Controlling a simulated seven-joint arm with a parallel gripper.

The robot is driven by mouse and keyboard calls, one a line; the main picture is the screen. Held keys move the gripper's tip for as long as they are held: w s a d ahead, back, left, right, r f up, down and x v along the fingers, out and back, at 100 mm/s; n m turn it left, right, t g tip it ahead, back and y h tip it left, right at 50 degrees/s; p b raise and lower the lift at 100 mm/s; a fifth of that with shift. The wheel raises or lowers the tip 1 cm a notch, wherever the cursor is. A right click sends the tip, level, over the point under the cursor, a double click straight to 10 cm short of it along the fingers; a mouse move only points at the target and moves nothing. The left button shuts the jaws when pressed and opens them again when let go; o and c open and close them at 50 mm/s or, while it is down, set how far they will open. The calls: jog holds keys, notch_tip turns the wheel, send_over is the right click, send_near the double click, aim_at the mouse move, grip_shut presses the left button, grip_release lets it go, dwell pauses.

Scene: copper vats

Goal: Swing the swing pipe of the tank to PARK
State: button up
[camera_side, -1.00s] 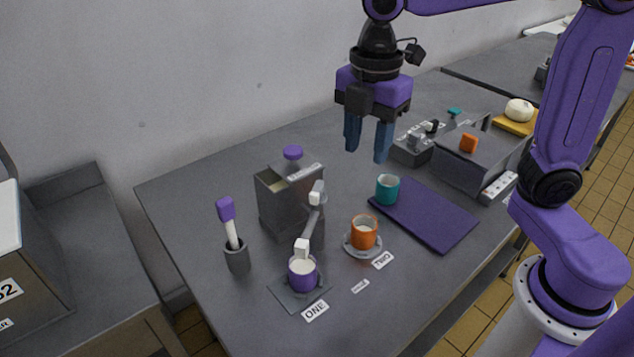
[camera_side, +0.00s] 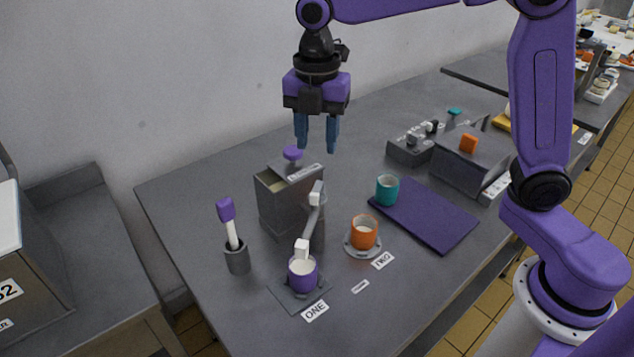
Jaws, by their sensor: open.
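The tank (camera_side: 277,208) is a grey box with a purple knob (camera_side: 292,153) on top, standing on the left part of the grey table. Its swing pipe (camera_side: 312,222) is a grey arm with white block ends. The pipe's outer end (camera_side: 302,248) is over the purple cup (camera_side: 303,275), which stands at the label ONE (camera_side: 315,310). A small label (camera_side: 360,287) lies between ONE and TWO; its text is too small to read. My gripper (camera_side: 317,148) is open and empty, fingers pointing down, in the air above and behind the tank.
An orange cup (camera_side: 364,233) stands on a round pad by the label TWO (camera_side: 383,261). A teal cup (camera_side: 387,189) stands at the purple mat (camera_side: 430,220). A purple-handled brush (camera_side: 230,222) stands in a grey holder at left. Grey boxes (camera_side: 410,152) stand at the back right.

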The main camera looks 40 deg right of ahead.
aim_at(317, 187)
notch_tip(317, 187, down, 11)
jog(key=shift+r, duration=0.2)
dwell(0.3)
grip_shut()
